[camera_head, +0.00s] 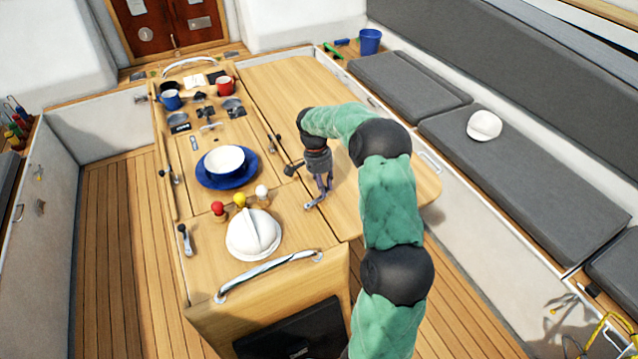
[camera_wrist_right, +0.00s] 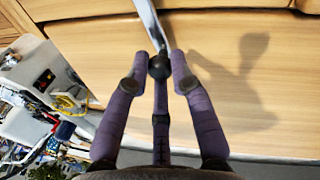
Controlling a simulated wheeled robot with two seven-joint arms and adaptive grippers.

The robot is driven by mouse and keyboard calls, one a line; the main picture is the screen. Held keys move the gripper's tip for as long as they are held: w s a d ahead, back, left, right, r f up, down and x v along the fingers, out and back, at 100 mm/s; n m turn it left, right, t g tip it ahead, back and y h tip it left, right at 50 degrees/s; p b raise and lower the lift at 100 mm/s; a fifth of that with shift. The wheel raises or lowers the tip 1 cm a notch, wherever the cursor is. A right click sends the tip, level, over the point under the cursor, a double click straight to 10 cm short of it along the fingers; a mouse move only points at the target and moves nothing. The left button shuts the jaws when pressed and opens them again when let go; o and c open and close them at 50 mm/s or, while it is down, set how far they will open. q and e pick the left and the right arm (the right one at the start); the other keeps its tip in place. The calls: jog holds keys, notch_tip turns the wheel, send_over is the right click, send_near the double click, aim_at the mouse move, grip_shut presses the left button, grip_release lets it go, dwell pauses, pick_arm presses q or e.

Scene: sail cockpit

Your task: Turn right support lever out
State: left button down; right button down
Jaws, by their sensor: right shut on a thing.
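The right support lever (camera_head: 314,204) is a small metal lever on the table top, near the table's front right corner. My right gripper (camera_head: 321,190) comes down over the lever from above. In the wrist view its purple fingers (camera_wrist_right: 159,62) are shut on the knob, one on each side. The lever's pivot end is hard to make out. My left gripper is not in view.
Another lever (camera_head: 184,240) is at the left edge. A metal handrail (camera_head: 268,275) runs along the front. The right table leaf (camera_head: 390,200) is clear.

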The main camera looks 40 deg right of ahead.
jog(key=shift+s+a+m+y, duration=0.15)
jog(key=shift+s+m, duration=0.3)
jog(key=shift+m, duration=0.3)
jog(key=shift+s+m+y, duration=0.15)
jog(key=shift+s+m, duration=0.3)
jog(key=shift+m, duration=0.3)
jog(key=c, duration=1.1)
grip_release()
jog(key=shift+r, duration=0.1)
jog(key=r, duration=0.3)
jog(key=w+r, duration=0.1)
jog(key=r, duration=0.3)
jog(key=w+r, duration=0.1)
jog(key=r, duration=0.3)
jog(key=shift+w+r, duration=0.1)
jog(key=shift+r, duration=0.15)
jog(key=shift+r, duration=0.15)
